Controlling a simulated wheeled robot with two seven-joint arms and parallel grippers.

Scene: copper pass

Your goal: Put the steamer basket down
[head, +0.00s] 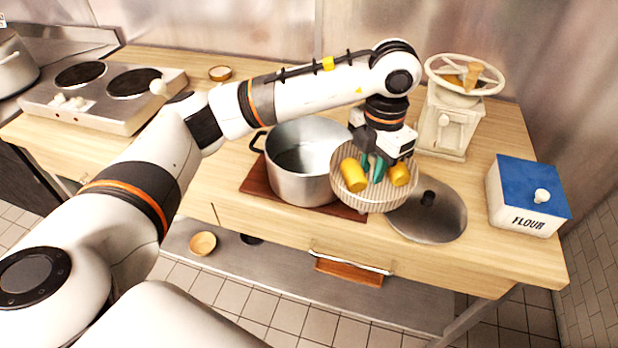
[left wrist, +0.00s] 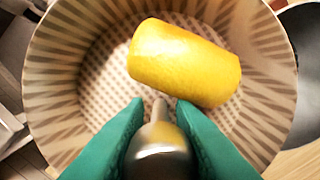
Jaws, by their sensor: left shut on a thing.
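The steamer basket (head: 372,204) is a round, pale, perforated bowl holding yellow corn-like pieces (head: 353,175). My left gripper (head: 374,168) comes down into it from above, its green fingers shut on the basket's metal centre post (left wrist: 158,150). In the left wrist view the post's rounded knob sits between the fingers, with one yellow piece (left wrist: 185,62) beyond it and the basket's ribbed wall (left wrist: 62,65) around. In the head view the basket is just right of the big pot and overlaps the lid's left edge. I cannot tell whether its underside touches anything. My right gripper is out of view.
The open metal pot (head: 300,187) stands on a dark red board (head: 258,190). A metal lid (head: 440,222) lies right of the basket. A grinder (head: 445,130) stands behind, a flour box (head: 522,205) far right. Bare wooden counter (head: 510,262) shows at front right.

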